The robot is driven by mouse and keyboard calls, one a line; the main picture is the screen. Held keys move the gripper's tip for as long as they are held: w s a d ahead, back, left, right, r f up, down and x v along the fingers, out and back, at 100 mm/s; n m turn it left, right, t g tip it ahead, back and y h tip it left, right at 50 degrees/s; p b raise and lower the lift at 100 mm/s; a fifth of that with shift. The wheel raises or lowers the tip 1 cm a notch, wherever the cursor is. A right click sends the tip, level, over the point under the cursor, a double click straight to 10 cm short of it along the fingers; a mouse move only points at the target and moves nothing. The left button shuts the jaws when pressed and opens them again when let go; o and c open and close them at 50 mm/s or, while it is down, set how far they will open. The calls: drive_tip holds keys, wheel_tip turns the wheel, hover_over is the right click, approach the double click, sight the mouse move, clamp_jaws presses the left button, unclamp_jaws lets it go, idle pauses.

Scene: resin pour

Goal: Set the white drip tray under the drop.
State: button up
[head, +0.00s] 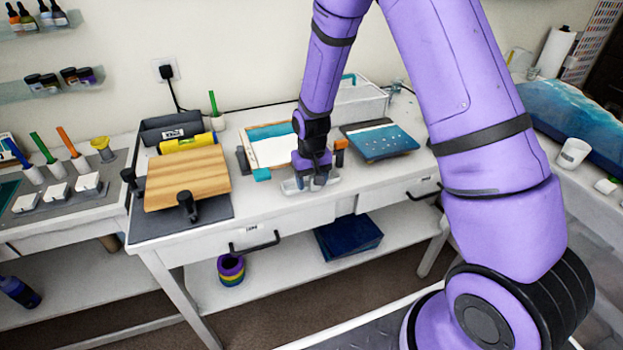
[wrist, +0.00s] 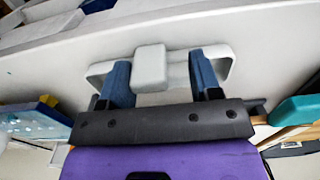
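The white drip tray (head: 328,184) lies at the front edge of the white worktable, below the teal-and-white board (head: 268,146). In the wrist view the pale tray (wrist: 97,72) has a raised block (wrist: 150,66) at its middle. My gripper (head: 312,184) is low over the tray; in the wrist view its blue fingers (wrist: 160,75) stand apart on either side of the block. A gap shows between the block and the right finger. Part of the tray is hidden by my gripper.
A blue panel (head: 380,140) lies to the right and a white bin (head: 358,100) behind. A wooden board (head: 188,178) with black clamps is at left, near a yellow roll (head: 188,143). The drawer front (head: 275,230) is below. Bare tabletop shows right of my gripper.

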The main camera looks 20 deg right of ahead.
drive_tip(key=shift+r, duration=0.15)
wheel_tip(320, 180, up, 12)
idle(0.7)
drive_tip(key=s+d+r+t, duration=0.1)
drive_tip(key=s+d+r, duration=0.1)
drive_tip(key=s+r, duration=0.55)
drive_tip(key=s+d+r+t, duration=0.2)
drive_tip(key=s+r, duration=0.2)
drive_tip(key=r, duration=0.6)
drive_tip(key=s+d+r+t, duration=0.1)
drive_tip(key=s+r, duration=0.2)
drive_tip(key=s, duration=0.6)
drive_tip(key=s+d+r+t, duration=0.1)
drive_tip(key=s+r, duration=0.3)
drive_tip(key=s, duration=0.5)
drive_tip(key=shift+d, duration=0.45)
drive_tip(key=shift+w+r, duration=0.1)
